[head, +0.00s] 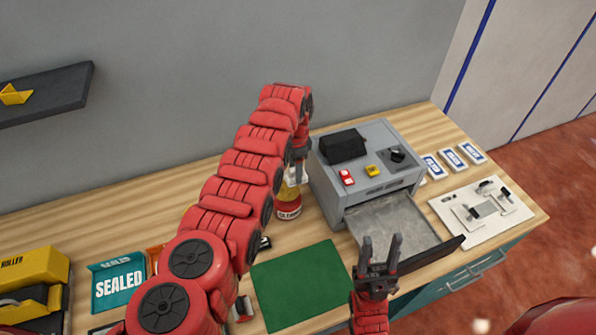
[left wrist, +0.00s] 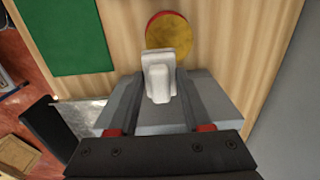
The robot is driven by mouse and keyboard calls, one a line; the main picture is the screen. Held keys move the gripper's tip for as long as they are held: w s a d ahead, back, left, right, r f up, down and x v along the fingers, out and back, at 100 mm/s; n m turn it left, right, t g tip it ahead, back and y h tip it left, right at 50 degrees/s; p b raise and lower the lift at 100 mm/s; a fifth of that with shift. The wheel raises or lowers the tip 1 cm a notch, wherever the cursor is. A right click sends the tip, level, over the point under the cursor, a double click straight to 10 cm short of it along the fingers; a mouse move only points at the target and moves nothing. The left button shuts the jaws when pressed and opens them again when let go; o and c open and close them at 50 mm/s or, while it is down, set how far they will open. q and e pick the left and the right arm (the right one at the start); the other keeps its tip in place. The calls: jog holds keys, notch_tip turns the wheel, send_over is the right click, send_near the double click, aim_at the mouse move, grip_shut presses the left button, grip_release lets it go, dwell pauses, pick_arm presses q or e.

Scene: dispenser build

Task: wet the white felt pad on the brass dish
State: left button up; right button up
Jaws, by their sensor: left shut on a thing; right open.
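My left gripper (head: 299,172) is shut on a pale white-grey piece (left wrist: 158,75), which stands between its fingers in the left wrist view. This piece is at the top of a yellow and red bottle (head: 289,210) with a lettered label, behind the green mat. In the left wrist view a yellow disc with a red rim (left wrist: 167,32) shows just beyond the piece; it looks like part of the bottle. My right gripper (head: 381,246) is open and empty in front of the machine's tray. I cannot make out the brass dish or white felt pad.
A grey machine (head: 365,165) with an extended metal tray (head: 395,225) stands right of the bottle. A green mat (head: 300,283) lies clear in front.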

aim_at(285, 175)
pick_arm(q)
jog(key=shift+w+a+r, duration=0.15)
jog(key=shift+w+a, duration=0.1)
jog(key=shift+a, duration=0.5)
jog(key=shift+w+a+r, duration=0.1)
jog(key=shift+w+a, duration=0.15)
jog(key=shift+a, duration=0.45)
jog(key=shift+f+b, duration=2.65)
jog(key=shift+f, duration=0.3)
jog(key=shift+f+b, duration=1.05)
jog(key=shift+f, duration=0.05)
jog(key=shift+r, duration=0.1)
notch_tip(285, 175, up, 5)
jog(key=p, duration=0.4)
jog(key=shift+p, duration=0.3)
jog(key=shift+r+p, duration=0.55)
jog(key=shift+r, duration=0.4)
jog(key=shift+a+n, duration=0.1)
jog(key=shift+n, duration=0.2)
